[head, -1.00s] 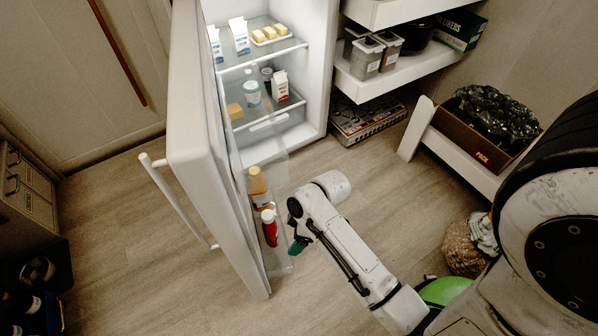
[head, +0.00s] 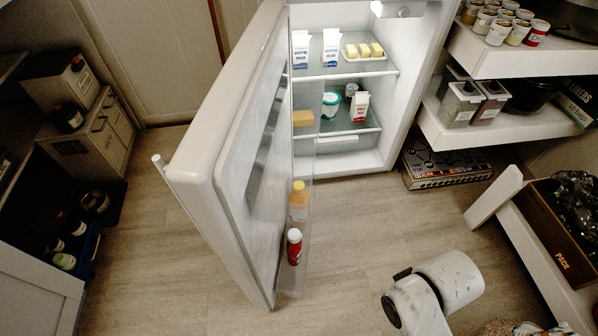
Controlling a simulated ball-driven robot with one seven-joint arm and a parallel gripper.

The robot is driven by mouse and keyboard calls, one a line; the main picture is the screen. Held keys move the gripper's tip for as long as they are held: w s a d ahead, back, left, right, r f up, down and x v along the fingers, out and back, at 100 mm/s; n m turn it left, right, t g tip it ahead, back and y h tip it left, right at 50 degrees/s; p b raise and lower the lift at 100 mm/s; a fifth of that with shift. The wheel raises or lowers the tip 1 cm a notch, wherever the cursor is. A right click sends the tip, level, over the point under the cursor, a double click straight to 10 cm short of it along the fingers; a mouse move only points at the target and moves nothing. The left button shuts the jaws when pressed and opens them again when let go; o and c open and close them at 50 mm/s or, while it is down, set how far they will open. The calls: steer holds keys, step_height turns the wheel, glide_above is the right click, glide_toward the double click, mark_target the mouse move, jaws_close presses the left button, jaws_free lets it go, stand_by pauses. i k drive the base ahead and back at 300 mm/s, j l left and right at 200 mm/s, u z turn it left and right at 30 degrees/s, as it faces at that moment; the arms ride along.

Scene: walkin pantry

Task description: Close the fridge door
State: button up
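The fridge door (head: 222,178) is white and stands wide open, swung out toward the front left of the fridge (head: 345,178). Its inner face shows, with a clear door bin (head: 299,215) holding an orange-yellow bottle (head: 299,200) and a red bottle with a white cap (head: 294,246). Only the upper end of the door handle (head: 159,162) shows past the door's left edge; the rest is hidden behind the door. A link of my arm is at the lower right, apart from the door. My gripper is not visible.
The fridge shelves hold cartons (head: 301,50), butter pieces and tubs, all inside the cabinet. White shelves (head: 500,122) stand at the right, with a flat box (head: 445,166) on the floor. A dark rack (head: 80,235) is at the left. Floor is clear around the door.

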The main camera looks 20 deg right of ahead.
mark_target(232, 171)
steer(key=j+z, duration=0.5)
steer(key=j, duration=0.25)
steer(key=k+j+z, duration=0.1)
steer(key=j+z, duration=0.35)
steer(key=j, duration=0.25)
steer(key=k+j, duration=0.1)
steer(key=j, duration=0.3)
steer(key=k+j, duration=0.1)
steer(key=j, duration=0.25)
steer(key=k+j+z, duration=0.1)
steer(key=j, duration=0.3)
steer(key=k+j, duration=0.1)
steer(key=j, duration=0.3)
steer(key=i+j+u, duration=0.15)
steer(key=u, duration=0.35)
steer(key=i+u, duration=0.45)
steer(key=k+l, duration=0.05)
